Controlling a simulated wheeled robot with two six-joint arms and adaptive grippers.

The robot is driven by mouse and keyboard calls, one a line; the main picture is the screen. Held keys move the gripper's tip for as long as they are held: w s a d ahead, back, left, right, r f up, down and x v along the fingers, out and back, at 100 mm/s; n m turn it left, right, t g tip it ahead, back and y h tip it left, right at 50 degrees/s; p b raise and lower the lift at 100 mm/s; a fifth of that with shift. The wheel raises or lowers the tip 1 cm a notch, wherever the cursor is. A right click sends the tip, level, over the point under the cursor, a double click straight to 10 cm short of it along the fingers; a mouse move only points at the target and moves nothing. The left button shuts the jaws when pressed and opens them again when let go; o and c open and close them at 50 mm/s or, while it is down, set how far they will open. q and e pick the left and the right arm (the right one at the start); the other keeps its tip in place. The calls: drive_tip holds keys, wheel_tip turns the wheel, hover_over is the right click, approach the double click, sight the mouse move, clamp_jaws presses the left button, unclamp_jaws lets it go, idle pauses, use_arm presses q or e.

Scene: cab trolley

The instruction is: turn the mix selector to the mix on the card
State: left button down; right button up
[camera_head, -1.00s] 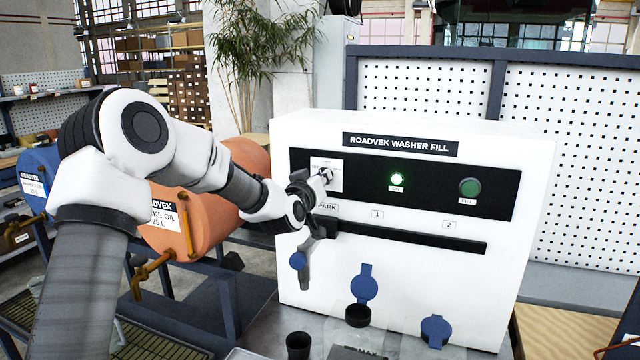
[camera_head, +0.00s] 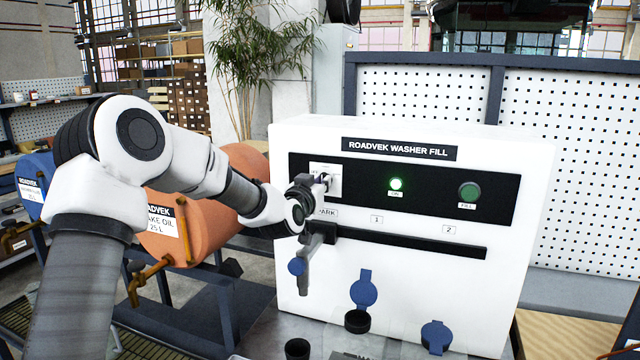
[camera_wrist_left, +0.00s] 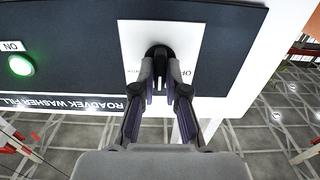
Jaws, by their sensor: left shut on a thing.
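The mix selector is a small black knob (camera_wrist_left: 158,52) on a white label plate (camera_head: 334,172), at the left of the black panel on the washer fill machine (camera_head: 400,262). My left gripper (camera_wrist_left: 160,88) is shut on the knob, one finger on each side. In the head view, this gripper (camera_head: 320,182) covers the knob and part of the plate. The plate's lettering is partly hidden; a piece reading "OF" shows in the wrist view. I cannot read where the knob points. No mix card is readable here. My right gripper is not in view.
A lit green ON lamp (camera_head: 396,184) and a darker green FILL button (camera_head: 469,191) sit right of the selector. Blue caps (camera_head: 363,290) and a black cup (camera_head: 297,348) stand lower. An orange drum (camera_head: 196,222) is behind my arm.

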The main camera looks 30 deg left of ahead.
use_arm(q)
drive_tip(key=shift+r, duration=0.25)
drive_tip(key=c, duration=1.2)
unclamp_jaws()
drive_tip(key=shift+w+f, duration=0.1)
drive_tip(key=v, duration=1.1)
drive_tip(key=shift+s+f, duration=0.25)
drive_tip(key=shift+f, duration=0.1)
